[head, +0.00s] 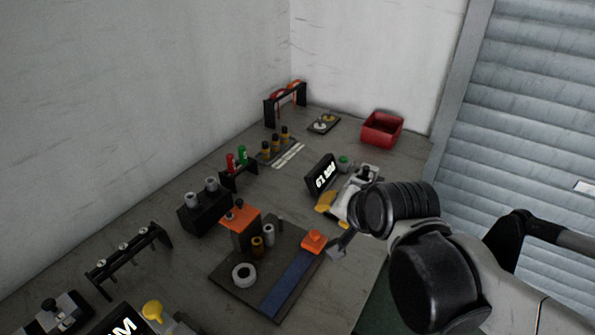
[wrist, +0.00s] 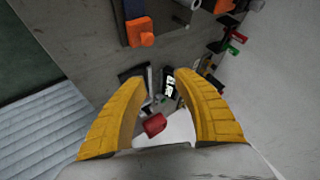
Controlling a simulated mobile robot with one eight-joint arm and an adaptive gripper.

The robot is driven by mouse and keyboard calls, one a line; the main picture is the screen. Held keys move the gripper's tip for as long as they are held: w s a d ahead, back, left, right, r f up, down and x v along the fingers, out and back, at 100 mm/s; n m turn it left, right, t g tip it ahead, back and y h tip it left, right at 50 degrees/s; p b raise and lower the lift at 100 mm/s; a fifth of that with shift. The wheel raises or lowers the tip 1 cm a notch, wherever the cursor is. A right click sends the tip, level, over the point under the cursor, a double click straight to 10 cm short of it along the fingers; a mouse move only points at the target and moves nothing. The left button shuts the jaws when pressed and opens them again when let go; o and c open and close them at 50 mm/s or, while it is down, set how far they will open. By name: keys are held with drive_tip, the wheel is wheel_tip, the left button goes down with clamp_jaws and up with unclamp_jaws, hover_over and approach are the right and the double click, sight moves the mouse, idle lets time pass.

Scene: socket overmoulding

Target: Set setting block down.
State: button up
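An orange block (head: 314,241), which may be the setting block, rests at the end of a blue strip on the dark base plate (head: 232,279). It also shows near the top of the wrist view (wrist: 138,31), beyond my fingertips and apart from them. My gripper (wrist: 160,79) has its two yellow fingers spread wide, with nothing held between them. In the head view my gripper is partly hidden behind my black wrist, close to the right side of the block.
A digital display (head: 321,174) stands behind my gripper, and a red bin (head: 382,129) is at the back right. Several racks line the wall side.

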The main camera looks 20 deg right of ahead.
drive_tip(key=s+a+n+g, duration=0.1)
drive_tip(key=s+a+n, duration=0.1)
drive_tip(key=s+n, duration=0.5)
drive_tip(key=shift+r+n+g, duration=0.25)
drive_tip(key=shift+n+g, duration=0.05)
drive_tip(key=shift+n, duration=0.6)
